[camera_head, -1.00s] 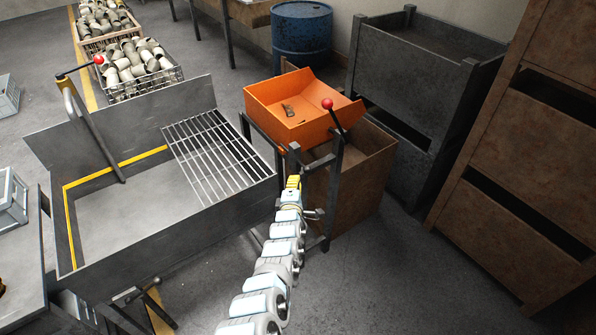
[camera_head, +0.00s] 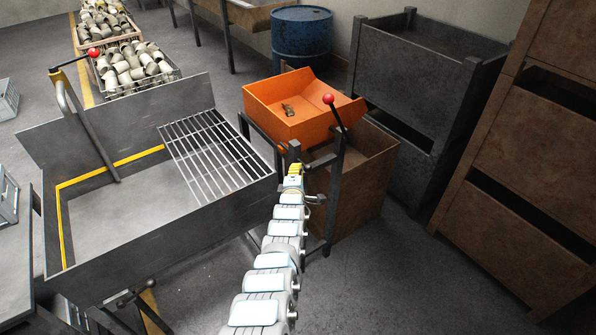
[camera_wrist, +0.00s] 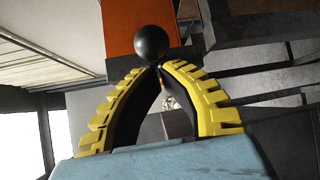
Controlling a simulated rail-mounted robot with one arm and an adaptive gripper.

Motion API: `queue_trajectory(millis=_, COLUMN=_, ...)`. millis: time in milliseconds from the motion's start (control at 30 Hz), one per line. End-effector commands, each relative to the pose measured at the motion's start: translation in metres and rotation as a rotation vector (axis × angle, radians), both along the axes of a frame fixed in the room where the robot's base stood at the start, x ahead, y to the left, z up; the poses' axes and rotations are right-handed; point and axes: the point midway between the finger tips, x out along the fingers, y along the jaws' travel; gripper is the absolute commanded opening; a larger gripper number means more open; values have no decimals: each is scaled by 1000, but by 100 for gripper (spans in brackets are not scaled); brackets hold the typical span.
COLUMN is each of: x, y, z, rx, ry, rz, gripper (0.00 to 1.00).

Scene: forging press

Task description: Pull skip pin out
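The orange tipping skip (camera_head: 298,98) sits in a dark metal frame, tilted, with small scraps in it. In the wrist view, a black ball knob, which looks like the end of the skip pin (camera_wrist: 151,43), stands in front of an orange part of the skip (camera_wrist: 120,20). My gripper (camera_wrist: 157,66) has yellow ridged fingers that come together right at the base of this knob; they look closed on the pin, whose stem is hidden. In the head view, my gripper (camera_head: 295,166) reaches the near post of the frame; the pin cannot be made out there.
A lever with a red ball (camera_head: 328,98) rises beside the skip. A steel trough with a grating (camera_head: 215,150) is close on the left. A rusty bin (camera_head: 370,165) stands under the skip, with dark and rusty stacked bins at right. Clear floor lies at lower right.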

Motion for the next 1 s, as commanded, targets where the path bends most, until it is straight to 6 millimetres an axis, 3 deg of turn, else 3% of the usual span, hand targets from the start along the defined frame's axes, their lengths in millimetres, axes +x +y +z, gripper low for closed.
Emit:
queue_trajectory(millis=433, x=16, y=-2, z=1, rx=-1, ry=-4, rz=1, gripper=0)
queue_trajectory(millis=1000, x=9, y=-6, z=4, rx=-1, ry=0, rz=1, gripper=0)
